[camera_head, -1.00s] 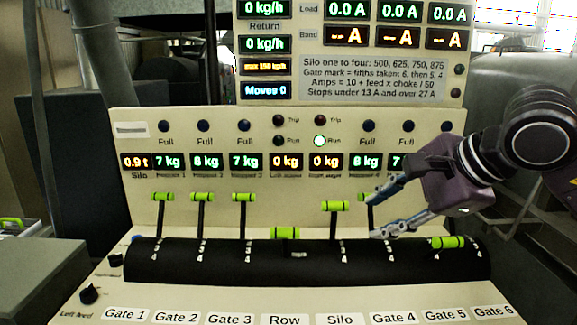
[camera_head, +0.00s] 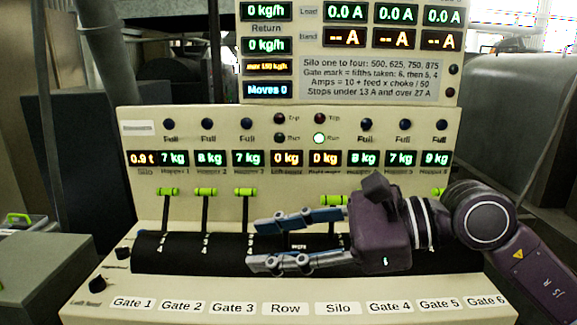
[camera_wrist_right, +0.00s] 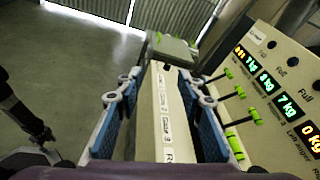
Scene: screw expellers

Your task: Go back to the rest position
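My right gripper (camera_head: 253,244) is open and empty in front of the dark lever drum (camera_head: 185,253) of the control panel. Its two blue fingers point left, and they hide the middle of the drum. In the right wrist view the open fingers (camera_wrist_right: 158,98) have the panel's label strip (camera_wrist_right: 165,115) showing between them. My left gripper does not show in the head view. Dark arm parts at the left of the wrist view do not show clearly what they belong to.
Upright green-handled levers stand at Gate 1 (camera_head: 168,191), Gate 2 (camera_head: 205,191) and Gate 3 (camera_head: 245,191). The Silo lever (camera_head: 333,200) is partly covered, and another green handle (camera_head: 439,191) shows at right. A grey box (camera_head: 45,262) stands at left.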

